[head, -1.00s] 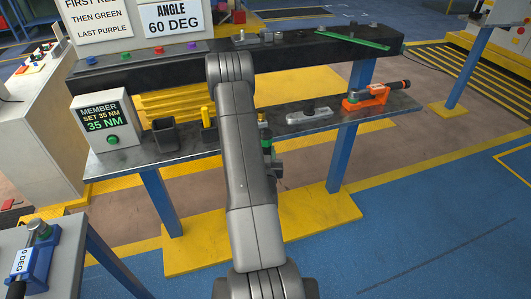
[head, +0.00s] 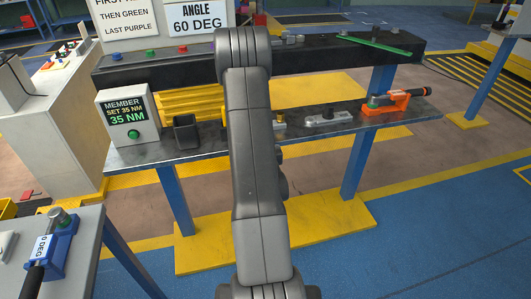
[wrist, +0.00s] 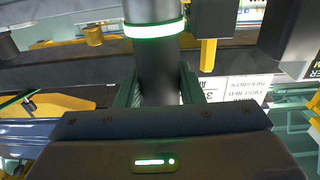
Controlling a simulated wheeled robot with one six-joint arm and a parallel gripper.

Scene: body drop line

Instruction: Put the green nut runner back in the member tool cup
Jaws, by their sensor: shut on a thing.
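In the wrist view my gripper (wrist: 160,88) is shut on the green nut runner (wrist: 155,52), a dark cylinder with a glowing green ring. The tool runs up from between the fingers and out of the frame top. In the head view my arm hides the gripper and the tool. The member tool cup (head: 186,132) is a dark, open, square cup on the lower shelf, right of the member display. A dark box shape that looks like the cup (wrist: 212,18) shows right of the tool in the wrist view, apart from it.
The member display box (head: 128,118) reads 35 NM and stands left of the cup. A grey metal part (head: 327,117) and an orange cradle with a tool (head: 386,104) lie on the shelf (head: 150,156) to the right. A black beam (head: 160,68) runs above it.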

